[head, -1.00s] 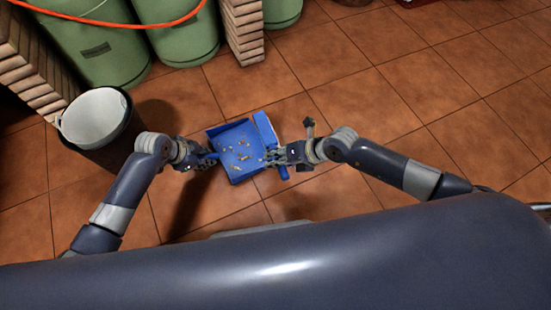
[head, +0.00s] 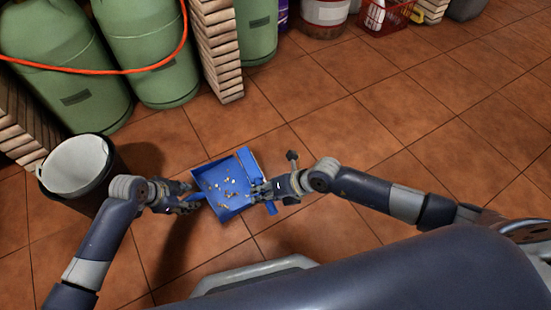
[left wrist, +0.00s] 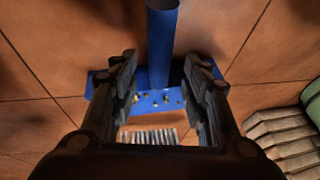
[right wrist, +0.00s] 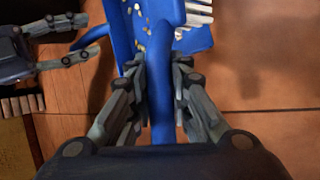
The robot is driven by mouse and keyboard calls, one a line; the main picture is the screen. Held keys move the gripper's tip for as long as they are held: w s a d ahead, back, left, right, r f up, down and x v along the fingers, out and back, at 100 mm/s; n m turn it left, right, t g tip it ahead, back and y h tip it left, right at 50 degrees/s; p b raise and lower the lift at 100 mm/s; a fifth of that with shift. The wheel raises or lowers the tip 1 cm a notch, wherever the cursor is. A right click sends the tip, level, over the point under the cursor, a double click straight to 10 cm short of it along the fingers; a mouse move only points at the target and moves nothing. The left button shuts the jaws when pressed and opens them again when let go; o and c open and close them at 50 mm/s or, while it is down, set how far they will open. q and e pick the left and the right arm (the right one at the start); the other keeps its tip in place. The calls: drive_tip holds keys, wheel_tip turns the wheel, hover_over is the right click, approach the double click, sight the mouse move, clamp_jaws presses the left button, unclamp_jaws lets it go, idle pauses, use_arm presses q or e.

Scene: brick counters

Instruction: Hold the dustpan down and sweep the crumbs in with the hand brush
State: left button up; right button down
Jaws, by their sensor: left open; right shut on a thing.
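The blue dustpan (head: 208,181) lies on the tiled floor with light crumbs (head: 228,186) scattered on its pan; no crumbs show clearly on the floor. The blue hand brush (head: 249,162) lies along the pan's right side. Its pale bristles (right wrist: 198,12) show in the right wrist view. My left gripper (head: 190,200) is open at the dustpan handle, which runs between the spread fingers in the left wrist view (left wrist: 162,45). My right gripper (head: 260,190) is shut on the brush handle (right wrist: 160,115). The fingers partly hide that handle.
A dark bin with a pale liner (head: 75,165) stands left of my left arm. Green gas cylinders (head: 150,60) and brick pillars (head: 216,50) stand behind. A red basket (head: 388,17) is at the back right. The floor to the right is clear.

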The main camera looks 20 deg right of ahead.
use_arm(q)
drive_tip(key=v, duration=0.9)
drive_tip(key=shift+r, duration=0.2)
